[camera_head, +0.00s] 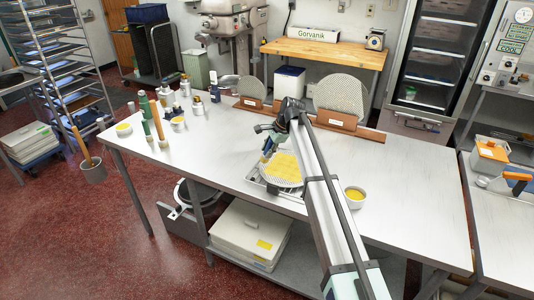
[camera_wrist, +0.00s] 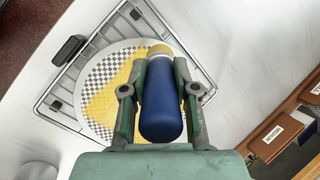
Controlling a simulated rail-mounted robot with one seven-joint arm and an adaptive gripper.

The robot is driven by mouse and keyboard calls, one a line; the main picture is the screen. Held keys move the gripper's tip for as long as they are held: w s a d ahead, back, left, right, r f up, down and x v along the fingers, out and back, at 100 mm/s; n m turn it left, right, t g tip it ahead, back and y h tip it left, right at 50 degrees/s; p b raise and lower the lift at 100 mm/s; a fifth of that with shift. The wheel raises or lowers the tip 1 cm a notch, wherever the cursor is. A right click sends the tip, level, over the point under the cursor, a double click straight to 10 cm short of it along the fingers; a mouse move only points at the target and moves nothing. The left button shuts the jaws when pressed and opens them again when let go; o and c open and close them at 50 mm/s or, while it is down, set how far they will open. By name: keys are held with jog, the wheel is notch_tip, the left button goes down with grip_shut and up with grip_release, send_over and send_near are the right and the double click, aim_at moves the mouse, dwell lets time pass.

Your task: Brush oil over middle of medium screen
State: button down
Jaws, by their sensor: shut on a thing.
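A round mesh screen (camera_wrist: 92,72) lies in a wire-framed tray (camera_wrist: 57,103) on the steel table. Yellow oil (camera_wrist: 103,103) covers a broad patch across its middle, with checkered mesh bare around it. The oiled screen also shows in the head view (camera_head: 284,170). My gripper (camera_wrist: 158,85) is shut on a brush with a dark blue handle (camera_wrist: 161,105). The brush's yellowish head (camera_wrist: 160,49) is over the screen's right part; I cannot tell whether it touches. In the head view my arm hides part of the screen and tray.
A small bowl of yellow oil (camera_head: 355,196) stands right of my arm. Other round screens (camera_head: 251,88) (camera_head: 341,93) stand in labelled wooden holders at the table's back. Bottles and rollers (camera_head: 160,115) crowd the left end. The table's right part is clear.

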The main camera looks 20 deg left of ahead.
jog(key=shift+r+p, duration=0.7)
jog(key=shift+r, duration=1.15)
jog(key=shift+r, duration=0.1)
